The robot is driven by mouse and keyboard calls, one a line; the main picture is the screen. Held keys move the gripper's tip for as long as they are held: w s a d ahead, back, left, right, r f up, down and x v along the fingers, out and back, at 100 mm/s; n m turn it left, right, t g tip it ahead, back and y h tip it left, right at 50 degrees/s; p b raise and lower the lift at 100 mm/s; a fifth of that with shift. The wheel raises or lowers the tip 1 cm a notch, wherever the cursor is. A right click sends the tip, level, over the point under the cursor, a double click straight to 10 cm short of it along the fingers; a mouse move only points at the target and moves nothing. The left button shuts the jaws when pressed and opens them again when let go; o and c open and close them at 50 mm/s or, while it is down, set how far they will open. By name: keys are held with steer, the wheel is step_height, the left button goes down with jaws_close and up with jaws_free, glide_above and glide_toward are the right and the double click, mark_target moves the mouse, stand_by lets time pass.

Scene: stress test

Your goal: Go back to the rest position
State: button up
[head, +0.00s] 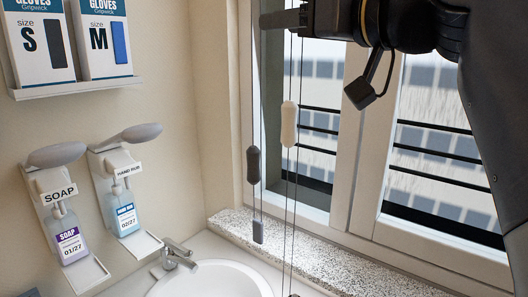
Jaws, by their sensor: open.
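My gripper (285,19) is at the top of the head view, in front of the window. Its fingers point left, and the dark arm reaches in from the right. Only part of the fingers shows, with the far side hidden by the viewing angle. The gripper is open and I see nothing held in it. Thin cords hang just below and around the fingertips; I cannot tell whether they touch the gripper.
The cords carry a dark pull (254,165) and a cream pull (289,124). A soap dispenser (68,236) and a hand rub dispenser (125,213) are on the left wall, below glove boxes (37,45). A sink (212,283) and speckled sill (300,253) lie below.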

step_height(320, 180, up, 7)
steer(key=p, duration=0.6)
